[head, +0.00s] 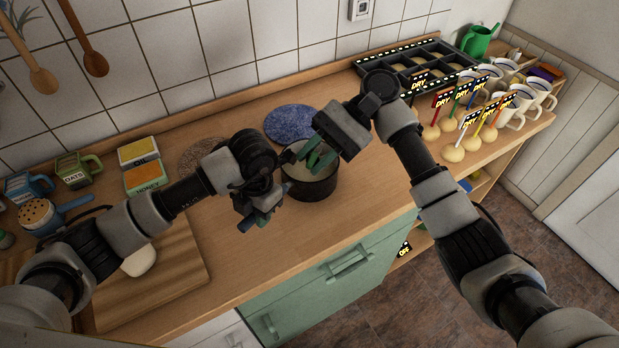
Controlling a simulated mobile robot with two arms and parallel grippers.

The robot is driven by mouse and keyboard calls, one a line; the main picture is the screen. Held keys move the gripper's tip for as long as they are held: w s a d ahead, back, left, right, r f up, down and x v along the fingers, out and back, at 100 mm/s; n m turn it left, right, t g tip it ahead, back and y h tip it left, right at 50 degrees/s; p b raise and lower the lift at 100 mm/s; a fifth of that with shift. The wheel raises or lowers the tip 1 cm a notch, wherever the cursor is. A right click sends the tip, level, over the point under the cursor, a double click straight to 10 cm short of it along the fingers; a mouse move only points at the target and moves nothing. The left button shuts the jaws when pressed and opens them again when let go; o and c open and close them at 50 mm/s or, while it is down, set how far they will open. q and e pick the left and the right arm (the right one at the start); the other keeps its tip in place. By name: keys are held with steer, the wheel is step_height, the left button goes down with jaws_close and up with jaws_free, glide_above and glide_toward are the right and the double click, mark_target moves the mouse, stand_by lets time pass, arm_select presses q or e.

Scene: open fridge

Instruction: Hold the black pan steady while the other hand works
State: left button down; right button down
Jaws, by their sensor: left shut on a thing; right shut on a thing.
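The black pan (310,190) stands upright on the wooden counter, with pale contents partly visible inside. My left gripper (265,213) is at the pan's left front side, shut on what looks like the pan's dark handle (246,225); the fingers hide most of it.
A blue round mat (289,122) lies behind the pan. A cutting board (180,275) with white dough, boxes (142,165) and mugs (78,168) are at left. A black tray (385,76), white mugs and labelled pale balls fill the right. The counter's front middle is clear.

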steer(key=shift+r, duration=3.9)
arm_select(q)
steer(key=c, duration=0.9)
jaws_free()
steer(key=shift+o, duration=0.2)
steer(key=shift+r, duration=0.1)
step_height(320, 180, up, 12)
steer(key=w, duration=0.1)
steer(key=shift+w+d, duration=0.15)
steer(key=shift+d, duration=0.25)
